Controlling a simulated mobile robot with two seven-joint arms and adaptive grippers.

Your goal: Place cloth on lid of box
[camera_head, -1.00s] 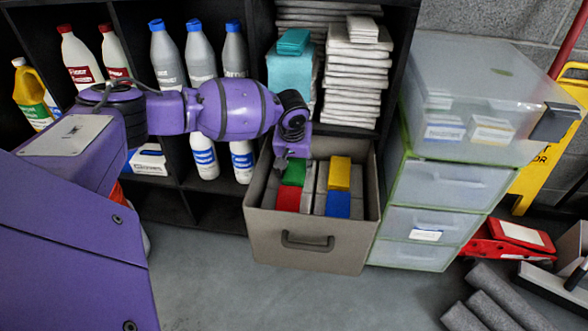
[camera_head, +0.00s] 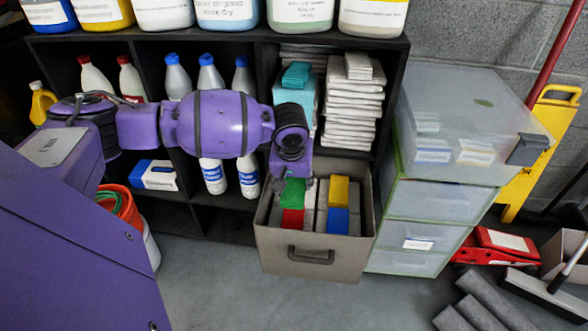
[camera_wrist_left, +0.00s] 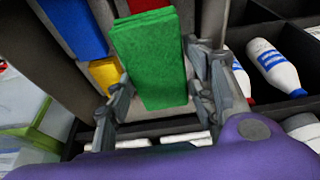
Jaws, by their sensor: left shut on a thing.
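The green cloth (camera_head: 291,193), a folded block, is in the grey fabric bin (camera_head: 305,262) on the shelf's lower right. In the left wrist view the green cloth (camera_wrist_left: 152,60) stands between the two fingers of my left gripper (camera_wrist_left: 158,98), which is shut on it. In the head view my left gripper (camera_head: 293,186) reaches down into the bin from above. The clear box lid (camera_head: 468,75) tops a clear box on a drawer unit, right of the bin. My right gripper is not in view.
Red (camera_head: 292,219), yellow (camera_head: 339,188) and blue (camera_head: 338,220) blocks share the bin. Stacked grey cloths (camera_head: 350,105) and turquoise cloths (camera_head: 294,90) fill the shelf above. White-capped jugs stand on the shelf top. The drawer unit (camera_head: 430,205) stands close beside the bin.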

